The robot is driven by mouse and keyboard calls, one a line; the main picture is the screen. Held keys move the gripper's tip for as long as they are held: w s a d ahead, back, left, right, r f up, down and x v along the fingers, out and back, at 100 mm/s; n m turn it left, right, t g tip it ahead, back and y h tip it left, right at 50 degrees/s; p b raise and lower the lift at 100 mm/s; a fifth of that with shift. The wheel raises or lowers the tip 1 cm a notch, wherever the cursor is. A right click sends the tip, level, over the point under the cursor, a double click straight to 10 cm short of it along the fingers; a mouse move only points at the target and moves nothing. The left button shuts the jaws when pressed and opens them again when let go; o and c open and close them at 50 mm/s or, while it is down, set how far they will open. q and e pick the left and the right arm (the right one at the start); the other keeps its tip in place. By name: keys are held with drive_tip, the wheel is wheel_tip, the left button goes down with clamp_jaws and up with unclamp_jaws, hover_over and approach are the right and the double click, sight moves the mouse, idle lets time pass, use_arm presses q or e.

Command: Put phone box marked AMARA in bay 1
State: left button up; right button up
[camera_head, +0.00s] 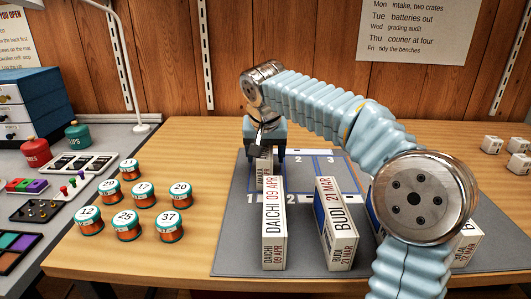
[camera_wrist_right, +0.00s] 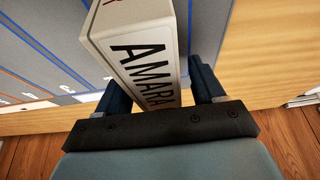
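The phone box marked AMARA (camera_head: 262,180) stands upright in the bay 1 column of the grey mat (camera_head: 232,243), partly hidden behind the DAICHI box. Its AMARA face also shows in the right wrist view (camera_wrist_right: 145,68). My right gripper (camera_head: 265,155) points down over the box, one finger on each side. In the right wrist view the gripper (camera_wrist_right: 160,92) appears open, with narrow gaps beside the box. The box's base and exact fit within bay 1 are hidden. My left gripper is out of view.
The DAICHI box (camera_head: 273,232) stands in front of AMARA, and the BUDI box (camera_head: 337,224) stands to its right. Another box (camera_head: 466,246) is partly behind my right arm. Several numbered jars (camera_head: 127,225) stand left of the mat. Small white cubes (camera_head: 519,163) lie far right.

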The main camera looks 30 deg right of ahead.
drive_tip(key=shift+r, duration=0.1)
drive_tip(key=shift+r, duration=0.35)
drive_tip(key=p+v, duration=0.2)
drive_tip(key=v, duration=0.9)
drive_tip(key=shift+s+a+r, duration=0.1)
drive_tip(key=shift+s+r, duration=0.1)
